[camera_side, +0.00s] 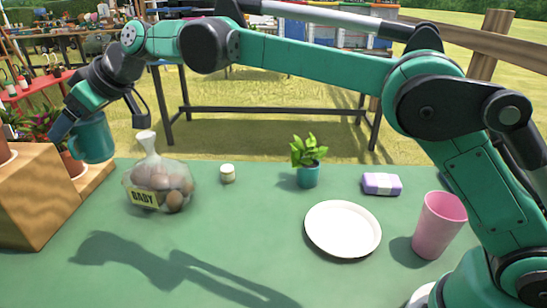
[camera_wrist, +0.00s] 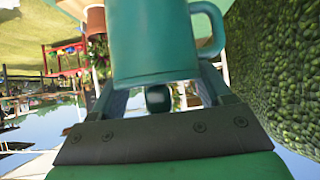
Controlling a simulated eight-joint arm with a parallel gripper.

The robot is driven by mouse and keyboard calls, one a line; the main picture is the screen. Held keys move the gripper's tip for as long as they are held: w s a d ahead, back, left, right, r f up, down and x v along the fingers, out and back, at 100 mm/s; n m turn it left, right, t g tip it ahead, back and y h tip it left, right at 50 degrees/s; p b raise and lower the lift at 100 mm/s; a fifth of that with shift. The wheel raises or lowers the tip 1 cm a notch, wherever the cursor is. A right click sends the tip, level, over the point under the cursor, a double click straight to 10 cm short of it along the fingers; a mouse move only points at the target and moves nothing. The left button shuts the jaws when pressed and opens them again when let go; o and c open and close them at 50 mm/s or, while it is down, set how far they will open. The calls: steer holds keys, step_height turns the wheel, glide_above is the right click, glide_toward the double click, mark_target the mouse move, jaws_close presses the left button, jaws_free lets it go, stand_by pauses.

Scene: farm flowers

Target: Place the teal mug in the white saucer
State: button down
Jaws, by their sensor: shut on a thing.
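The teal mug (camera_side: 91,140) is at the left in the side view, held in the air near the wooden step at the table's left end. It fills the upper middle of the wrist view (camera_wrist: 152,45), its handle to the right. My gripper (camera_side: 96,112) is shut on the mug; in the wrist view its fingers (camera_wrist: 160,92) reach to either side of it. The white saucer (camera_side: 342,229) lies empty on the green table, right of centre, well away from the mug.
A bag of potatoes (camera_side: 158,184) stands right of the mug. A small jar (camera_side: 227,173), a potted plant (camera_side: 307,162), a purple-and-white packet (camera_side: 381,184) and a pink cup (camera_side: 438,225) stand on the table (camera_side: 230,235). A wooden step (camera_side: 45,200) is at left. The front middle is clear.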

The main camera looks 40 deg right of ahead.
steer(key=d, duration=1.1)
steer(key=r+n+g+y, duration=0.1)
steer(key=n+g+y, duration=0.1)
steer(key=n+g, duration=0.15)
glide_above(319, 220)
steer(key=shift+n, duration=0.45)
step_height(319, 220, down, 19)
steer(key=shift+f, duration=0.1)
steer(key=shift+f, duration=0.2)
jaws_free()
